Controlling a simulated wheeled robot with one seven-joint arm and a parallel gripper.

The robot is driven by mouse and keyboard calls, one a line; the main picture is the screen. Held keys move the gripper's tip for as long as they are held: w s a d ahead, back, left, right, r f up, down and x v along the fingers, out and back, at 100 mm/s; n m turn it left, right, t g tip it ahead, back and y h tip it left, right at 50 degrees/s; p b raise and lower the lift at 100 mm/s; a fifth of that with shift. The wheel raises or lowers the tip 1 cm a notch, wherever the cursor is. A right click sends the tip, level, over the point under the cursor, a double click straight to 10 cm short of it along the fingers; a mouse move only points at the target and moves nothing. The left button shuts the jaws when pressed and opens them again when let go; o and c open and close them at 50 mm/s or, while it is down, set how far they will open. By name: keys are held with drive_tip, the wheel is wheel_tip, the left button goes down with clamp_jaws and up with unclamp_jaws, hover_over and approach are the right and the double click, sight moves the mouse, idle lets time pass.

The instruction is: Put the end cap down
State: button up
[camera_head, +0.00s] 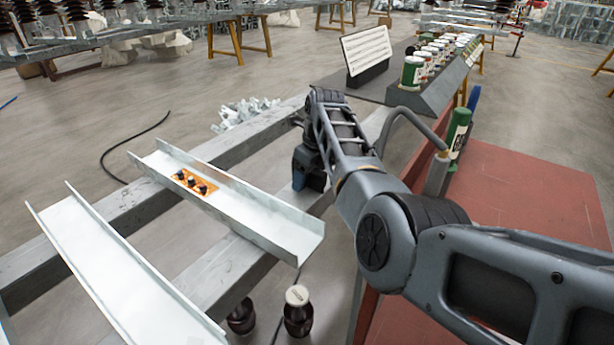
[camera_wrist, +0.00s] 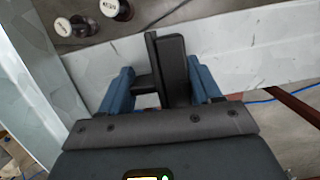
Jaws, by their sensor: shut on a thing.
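My gripper (camera_head: 308,172) is low over the grey beam frame, to the right of the white channel with the orange plate. In the wrist view, my gripper (camera_wrist: 162,80) has its two blue fingers on either side of a dark, flat-sided piece, which I take to be the end cap (camera_wrist: 172,68). The gripper is shut on it. The cap stands out past the fingers above a pale beam. In the head view the arm and fingers mostly hide the cap, and I cannot tell whether it touches the beam.
Two white channels (camera_head: 258,207) (camera_head: 115,262) lie across the grey beams (camera_head: 140,208). An orange plate (camera_head: 190,182) sits in one. Dark jars (camera_head: 298,318) stand below, near the front. A red tabletop (camera_head: 530,195) and a rack of cans (camera_head: 412,72) are at right.

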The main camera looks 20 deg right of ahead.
sight(316, 174)
drive_tip(key=o, duration=1.2)
drive_tip(key=shift+o, duration=0.2)
drive_tip(key=p+v, duration=0.1)
drive_tip(key=v, duration=1.1)
drive_tip(key=shift+p, duration=0.4)
